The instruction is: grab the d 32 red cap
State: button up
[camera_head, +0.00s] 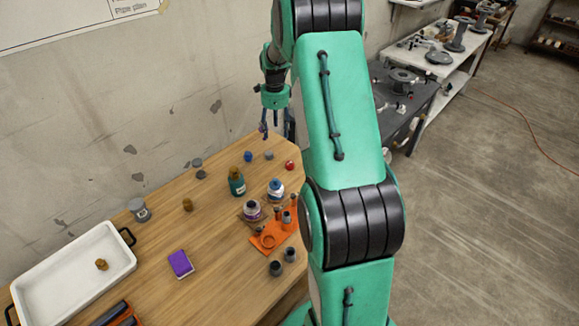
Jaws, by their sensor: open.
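A small red cap (290,165) lies on the wooden table near its far right edge, close to my arm. Its size marking is too small to read. My gripper (275,133) hangs from my green arm above the far part of the table, up and to the left of the red cap. It is open, with nothing visible between its fingers, and it is apart from the cap. My arm hides part of the right side of the table.
A blue cap (248,156) and a grey cap (269,155) lie left of the red one. A teal bottle (237,184), jars and an orange holder (268,240) stand nearer. A white tray (62,302) is at the left. The wall runs behind the table.

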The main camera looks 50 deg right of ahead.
jog(key=d+f+m, duration=0.3)
jog(key=d+f, duration=0.4)
jog(key=f, duration=0.1)
jog(key=shift+s+f+m, duration=0.3)
jog(key=shift+s+f, duration=0.1)
jog(key=shift+d, duration=0.1)
jog(key=b, duration=0.2)
send_over(290, 163)
jog(key=shift+w+d+f, duration=0.1)
jog(key=shift+f, duration=4.2)
jog(key=shift+f+b, duration=0.7)
jog(key=shift+f, duration=1.9)
jog(key=c, duration=0.9)
